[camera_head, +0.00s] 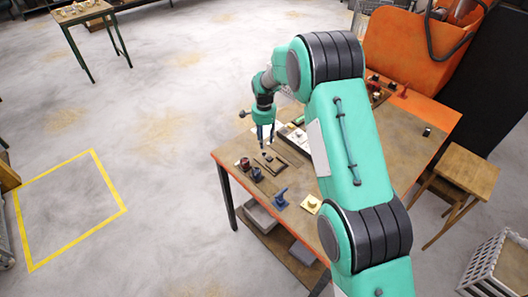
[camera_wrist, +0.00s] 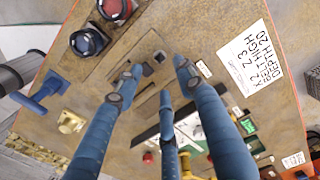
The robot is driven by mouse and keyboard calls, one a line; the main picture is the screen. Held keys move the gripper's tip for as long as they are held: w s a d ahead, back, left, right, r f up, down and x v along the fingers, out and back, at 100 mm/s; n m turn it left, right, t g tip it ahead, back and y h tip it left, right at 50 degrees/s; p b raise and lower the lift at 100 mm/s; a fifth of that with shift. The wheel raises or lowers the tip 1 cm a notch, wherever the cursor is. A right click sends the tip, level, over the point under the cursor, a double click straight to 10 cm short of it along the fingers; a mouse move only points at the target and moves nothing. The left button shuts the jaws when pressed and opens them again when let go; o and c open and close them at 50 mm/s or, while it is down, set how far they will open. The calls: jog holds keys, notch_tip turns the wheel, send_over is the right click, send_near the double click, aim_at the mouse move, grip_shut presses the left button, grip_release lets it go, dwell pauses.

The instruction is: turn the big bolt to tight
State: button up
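A tan plate (camera_wrist: 152,45) lies on the wooden table, and a small dark bolt-like head (camera_wrist: 160,57) stands on it with a second dark piece (camera_wrist: 147,69) beside it. I cannot tell for sure which one is the big bolt. In the head view the plate (camera_head: 271,164) is near the table's left corner, with a dark head (camera_head: 268,155) on it. My gripper (camera_wrist: 158,78) has three blue fingers, spread apart with nothing between them. In the head view my gripper (camera_head: 265,138) points down above the plate, apart from it.
A red knob (camera_wrist: 115,8) and a dark blue knob (camera_wrist: 88,42) sit beside the plate. A blue lever (camera_wrist: 42,90) and a yellow block (camera_wrist: 70,122) stand along the table edge. A white note (camera_wrist: 248,57) lies on the other side. The table's right part (camera_head: 405,140) is mostly clear.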

aim_at(264, 154)
notch_tip(264, 154, down, 8)
jog(key=shift+f, duration=0.1)
dwell(0.4)
jog(key=shift+c, duration=0.5)
grip_shut()
